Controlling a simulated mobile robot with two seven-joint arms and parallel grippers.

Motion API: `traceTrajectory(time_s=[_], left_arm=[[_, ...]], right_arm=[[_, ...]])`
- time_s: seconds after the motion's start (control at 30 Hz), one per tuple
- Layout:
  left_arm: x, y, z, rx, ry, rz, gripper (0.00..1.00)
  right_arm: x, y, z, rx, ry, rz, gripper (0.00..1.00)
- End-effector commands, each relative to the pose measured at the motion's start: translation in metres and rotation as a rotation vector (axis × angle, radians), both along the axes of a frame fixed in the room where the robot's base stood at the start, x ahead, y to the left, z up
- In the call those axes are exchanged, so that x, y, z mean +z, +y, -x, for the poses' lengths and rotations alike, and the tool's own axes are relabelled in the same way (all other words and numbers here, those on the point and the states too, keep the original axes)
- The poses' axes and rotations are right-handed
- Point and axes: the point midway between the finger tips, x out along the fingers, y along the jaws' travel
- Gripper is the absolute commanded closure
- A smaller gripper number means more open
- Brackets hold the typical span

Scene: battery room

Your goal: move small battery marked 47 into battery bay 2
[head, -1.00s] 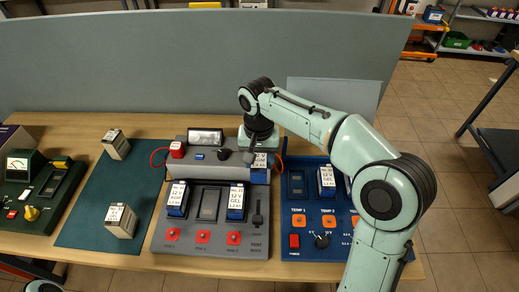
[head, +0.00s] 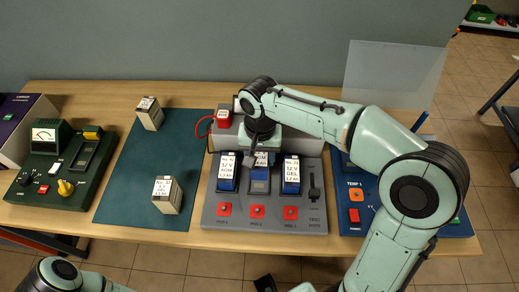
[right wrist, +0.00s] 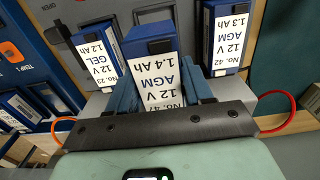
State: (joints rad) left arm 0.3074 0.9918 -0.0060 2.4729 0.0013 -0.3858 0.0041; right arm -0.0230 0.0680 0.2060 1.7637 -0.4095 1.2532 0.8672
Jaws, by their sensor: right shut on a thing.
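My right gripper (head: 262,150) is shut on a small blue battery (right wrist: 155,75) with a white label reading 12 V AGM 1.4 Ah. The label's number is partly hidden by the gripper in the right wrist view. In the head view the held battery (head: 260,180) is upright at the middle bay of the grey test console (head: 265,226), between two blue batteries. I cannot tell whether it is seated. The left neighbour (head: 227,172) is marked AGM 1.3 Ah, the right one (head: 291,175) GEL.
A green mat (head: 125,195) with two beige batteries (head: 166,195) lies left of the console. A green meter unit (head: 62,170) stands farther left. A blue console (head: 400,224) stands at the right, partly behind my right arm. A grey partition closes the back.

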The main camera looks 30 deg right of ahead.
Motion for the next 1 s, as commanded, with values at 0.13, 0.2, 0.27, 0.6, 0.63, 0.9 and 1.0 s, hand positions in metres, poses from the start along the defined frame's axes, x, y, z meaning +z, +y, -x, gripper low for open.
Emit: traceTrajectory(time_s=[0.13,0.2,0.27,0.6,0.63,0.9,1.0], left_arm=[[-0.002,0.000,0.001,-0.001,0.002,0.001,0.57],[-0.004,0.000,0.002,-0.001,0.002,0.001,0.57],[-0.007,0.000,0.003,0.000,0.004,0.000,0.57],[-0.033,0.000,0.013,-0.001,0.015,0.001,0.57],[-0.035,0.000,0.014,0.000,0.017,0.000,0.57],[-0.049,0.000,0.018,-0.001,0.021,0.001,0.57],[-0.049,0.000,0.018,-0.001,0.021,0.001,0.57]], right_arm=[[-0.002,0.001,0.001,0.000,-0.004,0.000,1.00],[-0.005,0.001,0.001,0.000,-0.003,-0.001,1.00],[-0.008,0.001,0.002,0.000,-0.002,0.000,1.00],[-0.039,0.001,0.002,0.000,-0.001,0.000,1.00],[-0.042,0.001,0.002,0.000,-0.001,0.000,1.00],[-0.059,0.001,0.001,0.000,-0.003,-0.001,1.00],[-0.059,0.001,0.001,0.000,-0.004,0.000,1.00]])
